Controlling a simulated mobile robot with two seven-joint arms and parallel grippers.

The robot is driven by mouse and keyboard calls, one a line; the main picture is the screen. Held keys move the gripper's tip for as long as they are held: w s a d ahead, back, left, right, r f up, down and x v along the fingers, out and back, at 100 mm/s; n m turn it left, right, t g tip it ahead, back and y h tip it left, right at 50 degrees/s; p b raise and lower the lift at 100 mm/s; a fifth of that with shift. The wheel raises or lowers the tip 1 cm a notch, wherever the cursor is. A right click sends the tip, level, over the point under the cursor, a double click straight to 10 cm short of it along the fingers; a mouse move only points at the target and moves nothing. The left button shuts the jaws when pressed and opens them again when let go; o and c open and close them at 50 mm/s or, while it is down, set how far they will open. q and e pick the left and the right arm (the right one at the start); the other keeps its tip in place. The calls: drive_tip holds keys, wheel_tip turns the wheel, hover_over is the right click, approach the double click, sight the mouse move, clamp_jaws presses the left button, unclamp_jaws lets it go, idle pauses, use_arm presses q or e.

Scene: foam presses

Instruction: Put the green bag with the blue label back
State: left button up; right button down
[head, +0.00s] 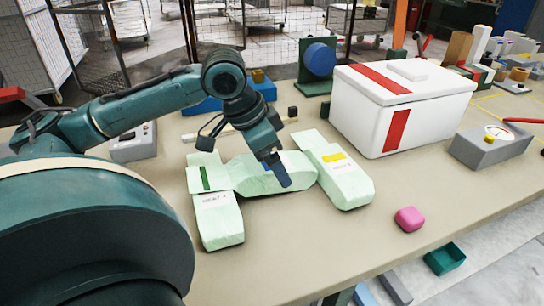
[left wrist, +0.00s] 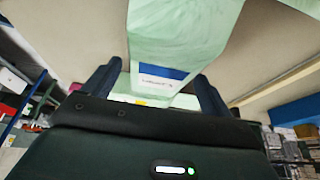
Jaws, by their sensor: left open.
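Three pale green bags lie on the table. The middle bag (head: 247,178) lies crosswise between the green-label bag (head: 219,222) on the left and the yellow-label bag (head: 347,185) on the right. In the left wrist view the bag with the blue label (left wrist: 185,40) runs down between my fingers, and its blue label (left wrist: 163,72) shows there. My left gripper (head: 276,176) is at the middle bag, pointing down, with its fingers open to either side. Whether the fingers touch the bag cannot be told. In the head view the arm and fingers hide part of this bag. My right gripper is not seen.
A white box with red stripes (head: 376,123) stands behind the right bag. A pink block (head: 409,218) lies near the front edge. A grey device with a dial (head: 489,148) is at the right. A blue disc on a green stand (head: 320,60) stands at the back.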

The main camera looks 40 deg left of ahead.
sight(249, 164)
use_arm(q)
drive_tip(key=shift+r, duration=0.4)
drive_tip(key=v, duration=1.2)
drive_tip(key=shift+r, duration=0.2)
drive_tip(key=shift+r, duration=0.1)
